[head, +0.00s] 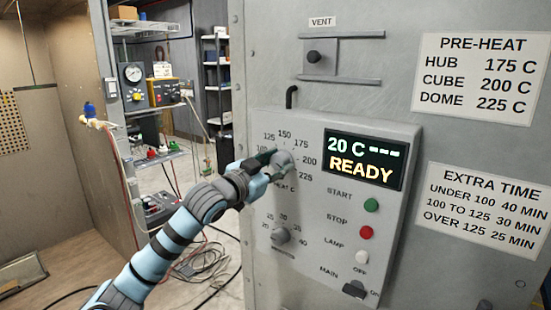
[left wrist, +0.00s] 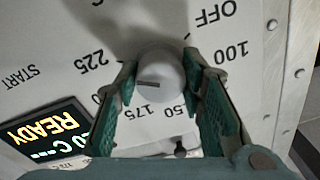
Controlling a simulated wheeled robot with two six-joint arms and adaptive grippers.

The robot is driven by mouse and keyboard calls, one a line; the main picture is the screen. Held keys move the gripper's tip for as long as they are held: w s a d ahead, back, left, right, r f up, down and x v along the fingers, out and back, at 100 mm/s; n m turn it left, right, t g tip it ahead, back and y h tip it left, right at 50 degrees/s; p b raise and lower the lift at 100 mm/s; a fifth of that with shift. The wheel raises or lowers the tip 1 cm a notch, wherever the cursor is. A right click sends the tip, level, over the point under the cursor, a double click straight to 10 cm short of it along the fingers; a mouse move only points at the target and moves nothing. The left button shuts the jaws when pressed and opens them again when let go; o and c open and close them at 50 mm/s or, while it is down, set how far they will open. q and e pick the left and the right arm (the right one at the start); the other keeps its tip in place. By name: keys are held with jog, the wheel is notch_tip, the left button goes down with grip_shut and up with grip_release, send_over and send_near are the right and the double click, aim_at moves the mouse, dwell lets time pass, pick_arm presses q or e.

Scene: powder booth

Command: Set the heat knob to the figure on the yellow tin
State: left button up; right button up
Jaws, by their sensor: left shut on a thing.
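The heat knob (head: 283,161) is a round grey knob on the oven's control panel, within a ring of figures from 100 to 225. My left gripper (head: 270,160) is shut on it. In the left wrist view the knob (left wrist: 160,80) sits between the two green-padded fingers (left wrist: 163,85). Its dark pointer line lies toward the left of that picture, on the 200 and 225 side. A finger covers most of the 200, so I cannot tell the exact setting. I cannot make out a yellow tin or its figure. My right gripper is out of view.
The display (head: 363,160) reads 20 C, dashes and READY. START (head: 372,205), STOP (head: 366,232) and lamp (head: 361,257) buttons and a smaller timer knob (head: 281,236) are nearby. The pre-heat sign (head: 478,80) lists hub 175, cube 200, dome 225. Cables (head: 200,262) lie on the floor.

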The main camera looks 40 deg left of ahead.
aim_at(284, 120)
pick_arm(q)
jog(key=shift+r, duration=0.1)
dwell(0.4)
jog(key=o, duration=1)
jog(key=shift+o, duration=0.7)
notch_tip(284, 120, up, 10)
jog(key=shift+w+f, duration=0.1)
jog(key=shift+a, duration=0.15)
